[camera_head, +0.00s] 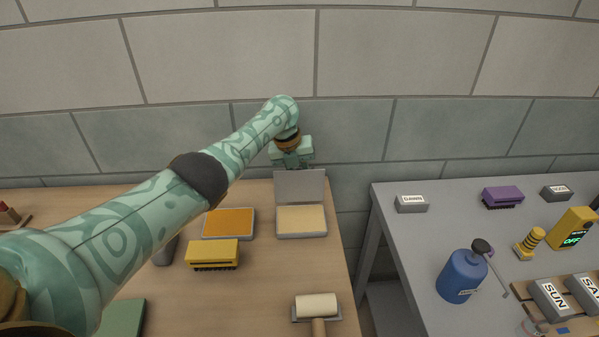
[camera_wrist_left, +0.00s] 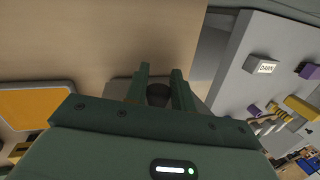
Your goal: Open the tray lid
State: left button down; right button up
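The tray (camera_head: 301,236) is on the wooden table near its right back edge, with a pale yellow slab inside. Its grey lid (camera_head: 300,186) stands raised, roughly upright, at the tray's back edge. My left gripper (camera_head: 292,160) is at the lid's top edge, its fingertips partly hidden in the head view. In the left wrist view the fingers (camera_wrist_left: 160,78) are apart, with a dark round knob (camera_wrist_left: 158,95) between them. The knob nearly fills the gap, but I cannot tell whether the fingers press on it. My right gripper is not in view.
Left of the tray are an orange-filled tray (camera_head: 229,222) and a yellow brush (camera_head: 212,253). A roller (camera_head: 316,307) lies in front. A gap separates the wooden table from the grey table (camera_head: 420,250), which holds a blue bottle (camera_head: 462,276). A block wall stands close behind.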

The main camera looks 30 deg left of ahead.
pick_arm(q)
jog(key=c, duration=1.2)
grip_release()
jog(key=shift+a+f, duration=0.2)
jog(key=shift+a, duration=0.05)
jog(key=shift+c, duration=0.2)
jog(key=shift+o, duration=0.2)
jog(key=shift+a, duration=0.1)
jog(key=shift+r, duration=0.25)
jog(key=p+v, duration=0.8)
jog(key=v, duration=0.7)
jog(key=shift+s+a+r, duration=0.15)
jog(key=shift+a+r, duration=0.05)
jog(key=shift+r, duration=0.15)
